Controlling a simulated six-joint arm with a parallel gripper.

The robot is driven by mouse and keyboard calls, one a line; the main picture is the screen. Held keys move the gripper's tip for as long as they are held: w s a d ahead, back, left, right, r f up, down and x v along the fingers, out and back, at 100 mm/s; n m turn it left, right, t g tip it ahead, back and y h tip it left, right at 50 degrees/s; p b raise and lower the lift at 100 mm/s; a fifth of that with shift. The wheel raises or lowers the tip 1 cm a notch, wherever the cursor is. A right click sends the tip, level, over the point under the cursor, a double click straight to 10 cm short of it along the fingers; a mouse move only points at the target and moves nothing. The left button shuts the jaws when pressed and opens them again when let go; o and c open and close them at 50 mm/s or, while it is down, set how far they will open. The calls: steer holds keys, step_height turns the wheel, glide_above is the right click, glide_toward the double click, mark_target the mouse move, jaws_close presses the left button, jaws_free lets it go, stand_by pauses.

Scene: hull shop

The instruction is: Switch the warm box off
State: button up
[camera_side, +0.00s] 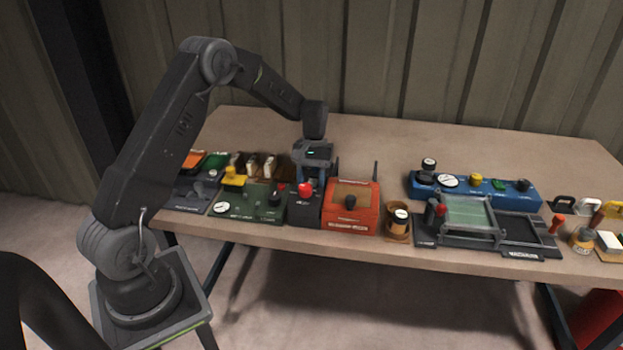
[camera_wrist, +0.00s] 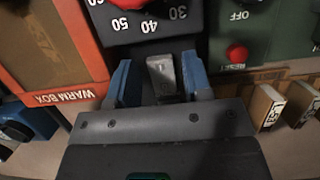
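The warm box is an orange box (camera_side: 364,208) with a dark recessed top and a black knob; its label "WARM BOX" reads in the wrist view (camera_wrist: 60,97). Directly beside it stands a dark dial unit (camera_side: 302,212) with a red knob; the wrist view shows numbers on its panel (camera_wrist: 150,30). A small grey lever (camera_wrist: 162,76) stands at the dial unit's edge. My gripper (camera_wrist: 160,82) is open, its blue fingers on either side of the lever, with a gap on the left; contact on the right is unclear. In the side view my gripper (camera_side: 311,178) is low behind the dial unit.
A green panel (camera_side: 248,207) with a yellow knob adjoins the dial unit; its red reset button (camera_wrist: 236,53) is close to my right finger. Small labelled blocks (camera_wrist: 266,106) stand nearby. A cup-like holder (camera_side: 397,228) and blue unit (camera_side: 475,194) are to the right. The back table is clear.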

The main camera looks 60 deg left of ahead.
steer(key=shift+o, duration=0.5)
steer(key=v, duration=1.3)
steer(key=shift+r, duration=0.4)
steer(key=shift+r, duration=0.1)
